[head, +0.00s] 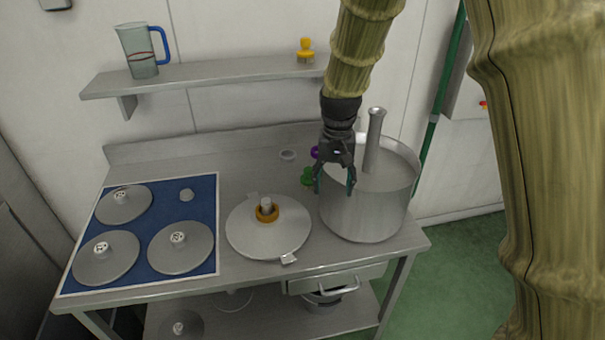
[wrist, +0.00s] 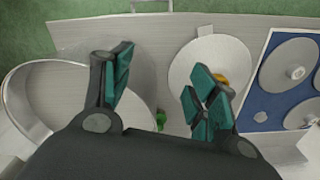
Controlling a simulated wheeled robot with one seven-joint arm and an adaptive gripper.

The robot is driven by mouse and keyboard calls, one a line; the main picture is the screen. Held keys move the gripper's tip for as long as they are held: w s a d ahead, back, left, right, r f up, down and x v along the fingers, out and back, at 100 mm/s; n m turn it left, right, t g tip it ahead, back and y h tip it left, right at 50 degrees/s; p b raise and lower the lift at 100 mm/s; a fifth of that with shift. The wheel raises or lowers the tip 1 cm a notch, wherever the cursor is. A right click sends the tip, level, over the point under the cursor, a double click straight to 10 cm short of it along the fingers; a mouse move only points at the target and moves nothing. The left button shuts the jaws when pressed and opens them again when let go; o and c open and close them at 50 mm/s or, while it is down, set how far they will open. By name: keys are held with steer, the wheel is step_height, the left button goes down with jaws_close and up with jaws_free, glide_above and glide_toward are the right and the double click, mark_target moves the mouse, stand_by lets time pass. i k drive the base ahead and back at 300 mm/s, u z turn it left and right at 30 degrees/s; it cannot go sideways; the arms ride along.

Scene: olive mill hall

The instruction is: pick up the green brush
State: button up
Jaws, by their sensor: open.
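The green brush (head: 307,178) is on the steel table, just left of the large steel pot. It looks small, with a rounded top, and its lower part is hard to make out. In the wrist view only a small piece of the green brush (wrist: 161,119) shows between the fingers, close to the dark gripper body. My gripper (head: 334,185) points down with its fingers apart, to the right of the brush and in front of the pot's left rim. In the wrist view my gripper (wrist: 160,75) has nothing between its pads.
The pot (head: 362,212) has a steel tube standing in it. A purple-topped item (head: 314,152) sits behind the brush. A round lid (head: 250,238) with an orange ring lies left. A blue mat (head: 150,232) carries several discs. A shelf (head: 220,74) holds a jug and a yellow-topped item.

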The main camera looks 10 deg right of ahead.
mark_target(306, 183)
steer(key=i, duration=1.1)
